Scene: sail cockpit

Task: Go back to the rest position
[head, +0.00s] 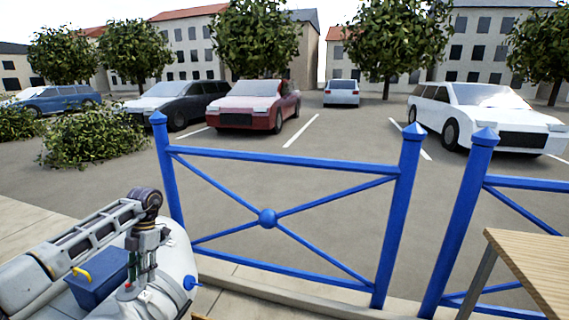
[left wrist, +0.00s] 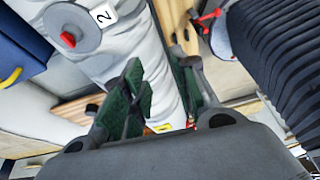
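My left arm reaches in from the left in the head view, and my left gripper (head: 143,280) points down over a grey inflated boat tube (head: 180,255). In the left wrist view the two green-padded fingers of the left gripper (left wrist: 160,88) stand apart. The grey tube shows between them, and nothing is held. A red knob (left wrist: 68,39) on a grey disc, with a tag marked 2 (left wrist: 103,16), lies beyond the fingers to the upper left. My right gripper is in neither view.
A blue box (head: 95,285) with a yellow handle sits close to the left gripper. A blue fitting (head: 190,283) is on the tube's right side. A blue metal fence (head: 280,160) runs beyond, with parked cars behind it. A wooden tabletop (head: 530,260) is at right.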

